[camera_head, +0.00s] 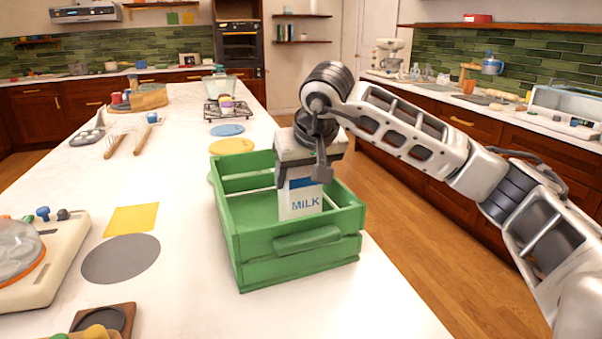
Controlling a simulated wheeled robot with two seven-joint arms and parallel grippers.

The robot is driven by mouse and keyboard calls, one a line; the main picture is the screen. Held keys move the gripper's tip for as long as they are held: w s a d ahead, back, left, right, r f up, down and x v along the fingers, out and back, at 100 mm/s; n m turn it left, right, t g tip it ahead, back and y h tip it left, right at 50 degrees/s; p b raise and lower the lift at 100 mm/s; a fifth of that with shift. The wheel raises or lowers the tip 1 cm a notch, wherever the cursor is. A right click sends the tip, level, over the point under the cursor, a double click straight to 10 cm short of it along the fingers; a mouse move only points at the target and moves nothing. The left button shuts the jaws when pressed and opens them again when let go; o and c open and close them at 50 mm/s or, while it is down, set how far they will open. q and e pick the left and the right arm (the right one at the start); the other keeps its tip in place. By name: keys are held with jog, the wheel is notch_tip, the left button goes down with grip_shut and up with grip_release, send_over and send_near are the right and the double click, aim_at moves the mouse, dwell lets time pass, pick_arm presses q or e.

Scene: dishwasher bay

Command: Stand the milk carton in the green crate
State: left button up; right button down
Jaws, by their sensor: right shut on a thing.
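The milk carton (300,202), white with a blue band and the word MILK, is upright inside the green crate (300,262). Its lower end is within the crate walls; I cannot tell whether it touches the crate floor. My right gripper (302,172) reaches in from the right and is shut on the carton's upper part, hiding its top. The crate stands on the white counter near its right edge, and its left part looks empty. My left gripper is not in view.
A grey round mat (121,259) and a yellow square mat (131,220) lie left of the crate. A pale appliance (40,275) stands at the left edge. The counter between mats and crate is clear.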

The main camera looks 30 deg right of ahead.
jog(key=shift+r, duration=0.1)
jog(key=shift+c, duration=1.9)
grip_release()
jog(key=shift+r, duration=0.15)
jog(key=v, duration=1.1)
jog(key=shift+s+r, duration=0.2)
jog(key=shift+r, duration=0.15)
jog(key=shift+a, duration=0.15)
